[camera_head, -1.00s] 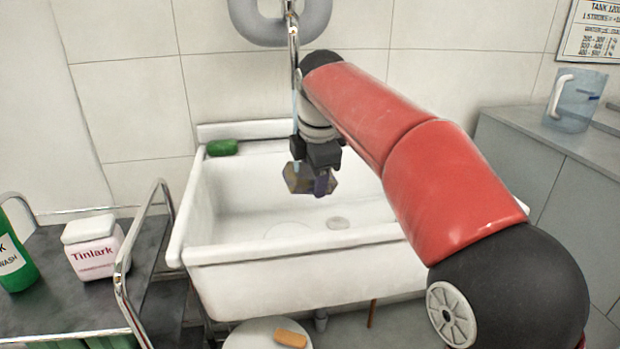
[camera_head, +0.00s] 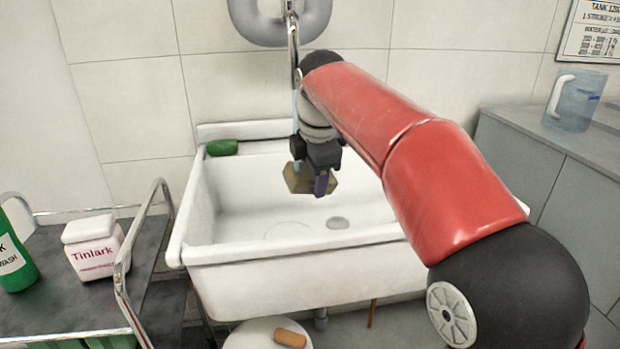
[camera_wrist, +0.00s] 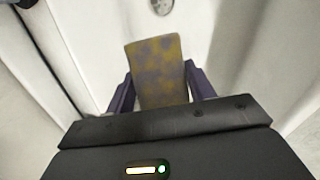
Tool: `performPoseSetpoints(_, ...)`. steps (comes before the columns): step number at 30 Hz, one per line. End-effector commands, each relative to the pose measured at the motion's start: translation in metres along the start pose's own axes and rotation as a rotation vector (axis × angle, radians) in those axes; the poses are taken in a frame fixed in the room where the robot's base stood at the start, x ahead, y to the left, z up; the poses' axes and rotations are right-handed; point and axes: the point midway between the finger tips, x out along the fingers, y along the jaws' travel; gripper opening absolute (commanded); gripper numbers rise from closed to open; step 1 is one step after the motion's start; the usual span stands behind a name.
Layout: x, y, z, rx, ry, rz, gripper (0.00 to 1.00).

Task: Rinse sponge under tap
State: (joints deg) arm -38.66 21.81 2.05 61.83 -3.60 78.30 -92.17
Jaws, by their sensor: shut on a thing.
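The sponge (camera_head: 302,183) is a yellow-tan block, held above the white sink (camera_head: 215,256). In the wrist view the sponge (camera_wrist: 155,66) shows purple-grey patches on its face. My gripper (camera_head: 310,176) points down and is shut on the sponge, with a dark purple finger on each side. The chrome tap (camera_head: 293,45) rises behind my arm. A thin pale-blue water stream (camera_head: 295,112) falls from it beside my wrist toward the sponge. Where the water meets the sponge is partly hidden by my gripper.
A green sponge or scrubber (camera_head: 222,147) lies on the sink's back left rim. The drain (camera_head: 338,223) is in the basin floor. A trolley (camera_head: 62,275) with a Tinlark tub (camera_head: 93,248) stands left. An orange-brown block (camera_head: 290,339) lies on a round white top in front. A jug (camera_head: 574,100) stands right.

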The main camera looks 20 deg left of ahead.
Motion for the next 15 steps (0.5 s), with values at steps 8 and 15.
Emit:
performPoseSetpoints(8,0.000,-0.001,0.001,0.000,0.000,0.000,0.36)
performPoseSetpoints(15,-0.002,-0.015,0.017,0.002,0.000,0.001,0.36)
